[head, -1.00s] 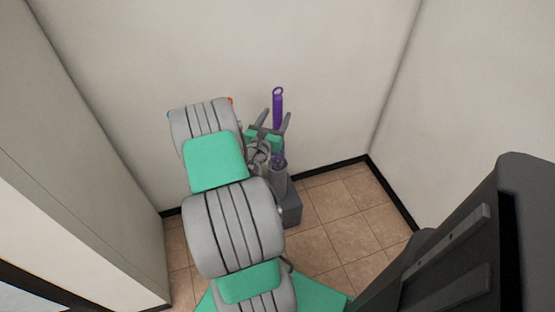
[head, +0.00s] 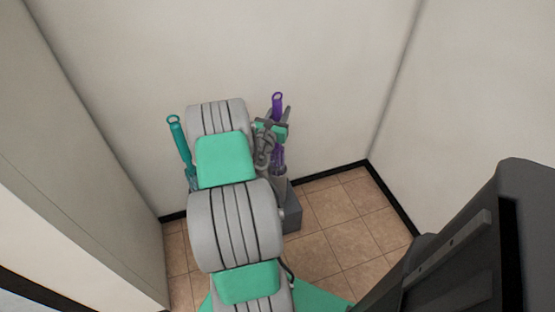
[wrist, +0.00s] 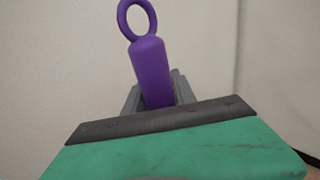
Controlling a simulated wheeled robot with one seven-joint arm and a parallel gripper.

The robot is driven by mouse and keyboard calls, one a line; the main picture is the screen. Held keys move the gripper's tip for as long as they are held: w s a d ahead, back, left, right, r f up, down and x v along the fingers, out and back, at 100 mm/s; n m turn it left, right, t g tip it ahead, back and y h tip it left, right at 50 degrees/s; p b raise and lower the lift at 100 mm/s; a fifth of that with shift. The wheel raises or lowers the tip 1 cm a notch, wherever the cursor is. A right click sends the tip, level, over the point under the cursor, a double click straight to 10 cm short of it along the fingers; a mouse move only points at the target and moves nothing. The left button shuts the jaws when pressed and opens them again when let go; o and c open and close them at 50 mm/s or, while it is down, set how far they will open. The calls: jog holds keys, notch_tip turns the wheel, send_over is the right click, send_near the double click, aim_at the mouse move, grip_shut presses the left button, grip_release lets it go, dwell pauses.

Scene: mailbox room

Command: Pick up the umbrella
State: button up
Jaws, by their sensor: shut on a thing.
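A purple umbrella (head: 278,106) with a ring at the top of its handle stands upright near the back wall. In the wrist view its purple handle (wrist: 150,68) rises between the fingers, the ring above them. My gripper (head: 282,118) is shut on the umbrella near its handle. The lower part of the umbrella is partly hidden behind my wrist and seems to stand in a grey holder (head: 292,213). A second, teal umbrella (head: 179,140) with a ring handle leans at the left of my arm, its lower end hidden.
The back wall (head: 330,60) is close behind both umbrellas. A side wall (head: 480,90) stands at the right and a pale panel (head: 80,150) at the left. Bare tiled floor (head: 330,225) lies right of the grey holder.

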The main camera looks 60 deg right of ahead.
grip_shut()
dwell(0.8)
